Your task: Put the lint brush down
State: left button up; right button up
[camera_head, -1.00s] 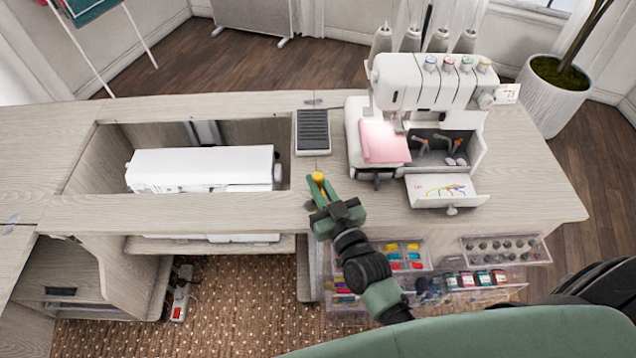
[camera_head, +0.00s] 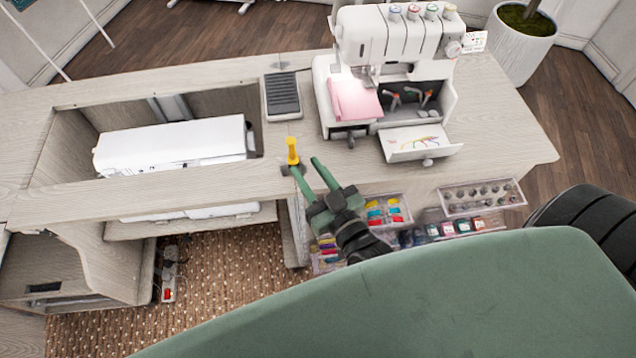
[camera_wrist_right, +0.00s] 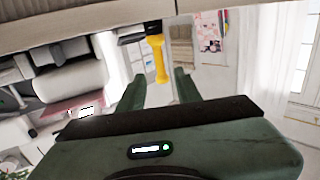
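The lint brush (camera_head: 292,151), with a yellow handle, stands upright on the wooden cabinet top near its front edge. Its dark lower end is partly hidden by a fingertip. My right gripper (camera_head: 309,170) is open, its two green fingers spread just in front and to the right of the brush. In the right wrist view the yellow brush (camera_wrist_right: 158,58) shows beyond the spread fingers of the gripper (camera_wrist_right: 157,84), with nothing held between them. My left gripper is not in view.
A black foot pedal (camera_head: 283,96) lies behind the brush. A white serger (camera_head: 400,45) with an open drawer (camera_head: 418,148) stands to the right. A white sewing machine (camera_head: 172,145) sits in the recess at left. Clear trays (camera_head: 480,197) hang at the cabinet front.

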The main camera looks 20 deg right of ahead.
jog(key=shift+s+d, duration=0.15)
jog(key=shift+s, duration=0.9)
jog(key=shift+s+d, duration=0.1)
jog(key=shift+s, duration=0.9)
